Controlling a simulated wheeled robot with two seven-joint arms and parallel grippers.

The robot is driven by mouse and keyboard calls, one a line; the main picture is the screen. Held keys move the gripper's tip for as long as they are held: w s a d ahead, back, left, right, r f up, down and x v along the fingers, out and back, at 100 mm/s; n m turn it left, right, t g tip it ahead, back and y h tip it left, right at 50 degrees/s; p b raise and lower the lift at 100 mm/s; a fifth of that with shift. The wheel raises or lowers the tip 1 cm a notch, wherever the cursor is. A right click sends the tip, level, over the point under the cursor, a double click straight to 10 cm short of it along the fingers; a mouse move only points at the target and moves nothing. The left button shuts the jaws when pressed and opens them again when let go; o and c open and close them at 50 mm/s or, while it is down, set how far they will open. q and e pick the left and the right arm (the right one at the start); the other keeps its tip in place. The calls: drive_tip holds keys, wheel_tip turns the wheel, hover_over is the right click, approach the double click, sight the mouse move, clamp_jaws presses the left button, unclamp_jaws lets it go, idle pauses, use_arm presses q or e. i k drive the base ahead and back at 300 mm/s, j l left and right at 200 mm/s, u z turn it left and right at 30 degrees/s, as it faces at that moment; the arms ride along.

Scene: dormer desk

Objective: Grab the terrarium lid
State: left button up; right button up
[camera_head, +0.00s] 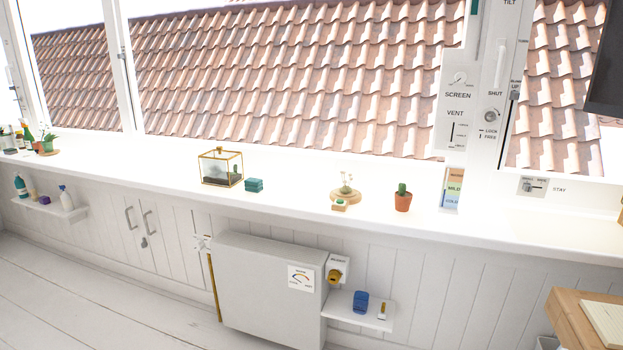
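The terrarium (207,170) is a small glass box with gold edges on the white window sill, left of the middle in the head view. Its lid (221,153) is the top pane, with a small dark knob, and appears to rest on the box. Dark soil and a small green plant show inside. Neither of my grippers is in view.
A round wooden stand (346,196) with a plant and a potted cactus (403,198) stand further right. A grey radiator panel (268,285) is below the sill.

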sight(220, 151)
drive_tip(key=i+l+u, duration=0.4)
drive_tip(key=l+u, duration=0.2)
drive_tip(key=i+l+u, duration=0.1)
drive_tip(key=l+u, duration=0.2)
